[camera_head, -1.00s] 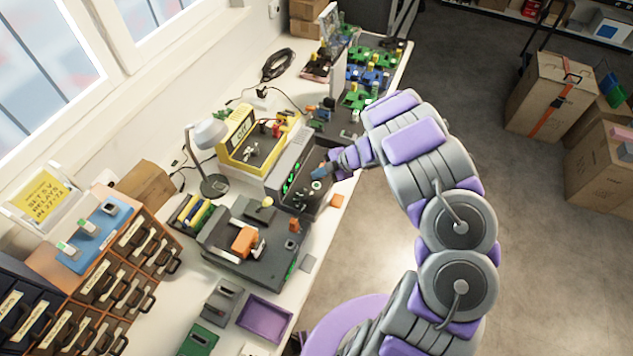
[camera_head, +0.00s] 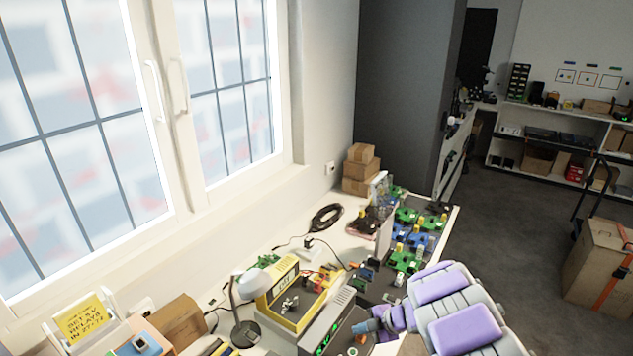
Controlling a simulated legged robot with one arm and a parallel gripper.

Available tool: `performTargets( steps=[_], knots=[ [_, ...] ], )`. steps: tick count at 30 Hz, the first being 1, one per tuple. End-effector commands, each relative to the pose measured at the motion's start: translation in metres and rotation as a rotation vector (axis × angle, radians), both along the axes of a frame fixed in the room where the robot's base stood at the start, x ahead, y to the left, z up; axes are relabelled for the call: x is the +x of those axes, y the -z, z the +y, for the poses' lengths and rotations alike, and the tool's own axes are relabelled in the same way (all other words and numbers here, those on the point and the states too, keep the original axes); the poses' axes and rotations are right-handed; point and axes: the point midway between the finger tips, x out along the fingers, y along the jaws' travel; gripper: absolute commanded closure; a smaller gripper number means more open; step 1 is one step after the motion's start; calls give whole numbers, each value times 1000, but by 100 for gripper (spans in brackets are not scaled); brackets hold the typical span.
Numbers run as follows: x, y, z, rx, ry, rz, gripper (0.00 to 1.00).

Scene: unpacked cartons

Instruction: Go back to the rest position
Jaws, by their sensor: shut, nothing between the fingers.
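My arm enters the head camera view at the lower right, with purple and grey segments. It reaches left over the workbench. My gripper (camera_head: 362,327) is small in the picture, shut and empty, just above the grey unit with green lights (camera_head: 328,328). I cannot tell whether it touches that unit. The lower part of my arm is out of the frame.
A yellow instrument (camera_head: 290,305) and a desk lamp (camera_head: 247,310) stand left of my gripper. Green and blue circuit boards (camera_head: 408,240) lie farther back on the bench. A carton (camera_head: 598,265) stands on the floor at right. Open floor (camera_head: 510,250) lies between.

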Motion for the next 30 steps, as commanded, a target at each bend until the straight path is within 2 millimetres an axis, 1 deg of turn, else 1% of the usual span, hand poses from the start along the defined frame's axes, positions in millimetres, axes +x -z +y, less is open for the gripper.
performTargets(
  steps=[2,5,6,8,9,11,12,14,15,17,19,22,23,24,26,27,29,30],
  knots=[
    [17,-16,-16,-55,70,-38,100],
    [46,-49,-51,-159,225,-106,100],
    [55,-66,-68,-201,299,-132,100],
    [67,-95,-93,-260,418,-175,100],
    [71,-114,-108,-296,496,-199,100],
    [74,-146,-130,-339,616,-234,100],
    [72,-164,-145,-364,697,-248,100],
    [66,-193,-164,-391,819,-270,100],
    [60,-211,-174,-404,897,-279,100],
    [46,-238,-188,-415,1017,-286,100],
    [23,-262,-202,-424,1155,-277,100],
    [-14,-290,-212,-410,1340,-244,100],
    [-28,-297,-214,-403,1396,-228,100],
    [-46,-302,-214,-393,1463,-198,100],
    [-75,-309,-211,-372,1560,-147,100],
    [-94,-310,-207,-354,1619,-106,100],
    [-123,-312,-198,-326,1699,-36,100],
    [-144,-310,-190,-311,1746,21,100]
  ],
)
